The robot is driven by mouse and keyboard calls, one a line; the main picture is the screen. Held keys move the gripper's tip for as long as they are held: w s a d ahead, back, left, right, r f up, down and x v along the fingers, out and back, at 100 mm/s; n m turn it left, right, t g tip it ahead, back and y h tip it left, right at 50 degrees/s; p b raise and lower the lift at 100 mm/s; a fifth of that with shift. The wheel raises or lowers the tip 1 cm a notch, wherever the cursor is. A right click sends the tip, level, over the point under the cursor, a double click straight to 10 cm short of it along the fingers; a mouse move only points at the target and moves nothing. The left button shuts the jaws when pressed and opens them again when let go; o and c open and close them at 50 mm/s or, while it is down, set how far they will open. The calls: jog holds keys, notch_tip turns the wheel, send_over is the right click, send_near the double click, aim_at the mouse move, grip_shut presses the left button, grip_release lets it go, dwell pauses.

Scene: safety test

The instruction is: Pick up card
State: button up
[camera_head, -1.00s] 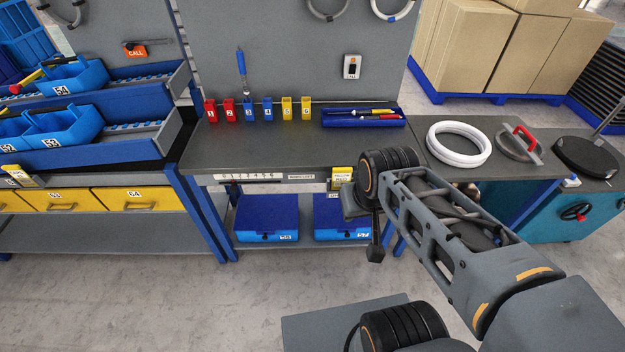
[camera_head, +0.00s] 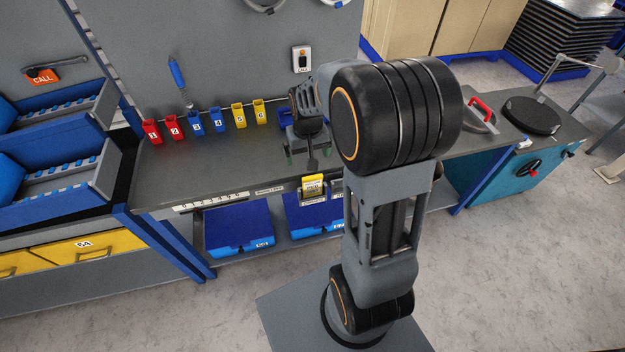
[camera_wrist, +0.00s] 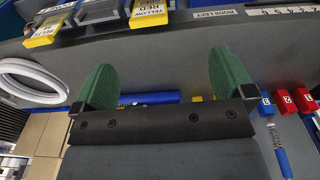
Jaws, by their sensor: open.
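In the wrist view a yellow card with print (camera_wrist: 148,14) shows at the top edge, beyond my fingertips and partly cut off. My gripper (camera_head: 308,157) hangs over the bench top, behind the card in the head view, partly hidden by my own arm. In the wrist view its two green fingers (camera_wrist: 162,66) stand wide apart with nothing between them.
Red, blue and yellow numbered bins (camera_head: 197,122) stand left of my gripper, with a blue-handled tool behind them. A blue tray (camera_wrist: 150,98) lies on the bench. A white ring (camera_wrist: 14,80) lies to one side. Blue boxes (camera_head: 238,226) sit on the shelf below.

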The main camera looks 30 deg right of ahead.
notch_tip(320, 180, down, 4)
jog(key=w+d, duration=0.2)
jog(key=p, duration=0.1)
send_over(312, 182)
jog(key=shift+g, duration=0.4)
notch_tip(312, 182, down, 8)
jog(key=shift+w+d+r, duration=0.1)
jog(key=shift+w, duration=0.05)
jog(key=shift+f+p, duration=0.7)
jog(key=shift+f, duration=2.4)
jog(key=shift+c, duration=0.5)
jog(key=c, duration=0.8)
